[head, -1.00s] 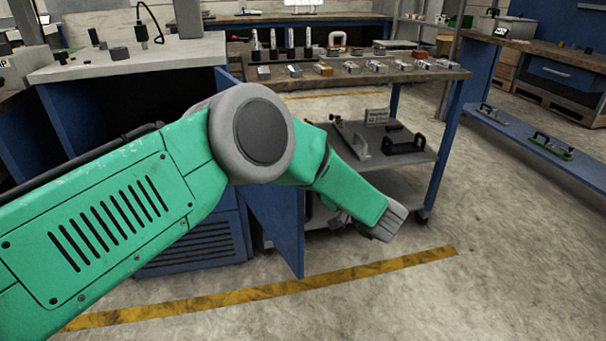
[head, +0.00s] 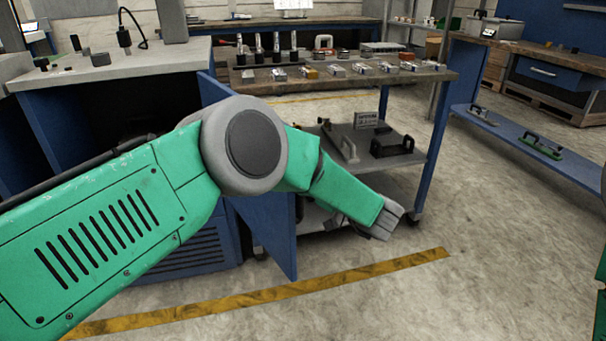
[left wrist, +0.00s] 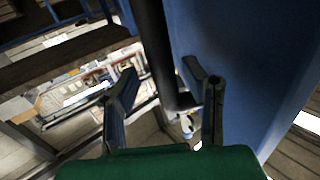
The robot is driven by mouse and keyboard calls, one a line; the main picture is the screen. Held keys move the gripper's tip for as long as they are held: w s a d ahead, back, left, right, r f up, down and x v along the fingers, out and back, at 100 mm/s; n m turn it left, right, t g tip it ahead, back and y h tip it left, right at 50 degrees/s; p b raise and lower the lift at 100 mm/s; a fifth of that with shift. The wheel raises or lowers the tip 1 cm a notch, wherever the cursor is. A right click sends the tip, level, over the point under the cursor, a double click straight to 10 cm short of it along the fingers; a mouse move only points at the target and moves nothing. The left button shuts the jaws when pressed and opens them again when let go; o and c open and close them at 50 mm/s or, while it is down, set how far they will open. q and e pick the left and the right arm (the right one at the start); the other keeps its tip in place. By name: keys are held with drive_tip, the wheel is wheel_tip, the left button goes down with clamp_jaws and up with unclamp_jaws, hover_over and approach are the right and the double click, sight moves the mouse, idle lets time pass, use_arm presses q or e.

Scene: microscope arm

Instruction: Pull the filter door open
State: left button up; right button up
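The blue filter door (head: 272,240) stands swung out from the blue cabinet under the grey-topped bench, its open interior dark behind. My left arm crosses in front of the door and hides much of it. In the left wrist view the door's blue face (left wrist: 245,60) fills the right side, with a dark bar handle (left wrist: 157,35) along it. My left gripper (left wrist: 160,72) has its two fingers apart, one on each side of the handle in that view; I cannot tell whether they touch it. My right gripper is out of view.
A work table (head: 335,82) with several small parts stands behind the door, with a lower shelf holding black-handled items (head: 392,145). A blue bench (head: 520,140) is at right. The concrete floor in front is clear, with a yellow line (head: 360,275).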

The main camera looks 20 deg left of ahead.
use_arm(q)
drive_tip(key=v, duration=1.1)
drive_tip(key=shift+s+d, duration=0.25)
drive_tip(key=shift+d, duration=0.1)
drive_tip(key=shift+f, duration=0.15)
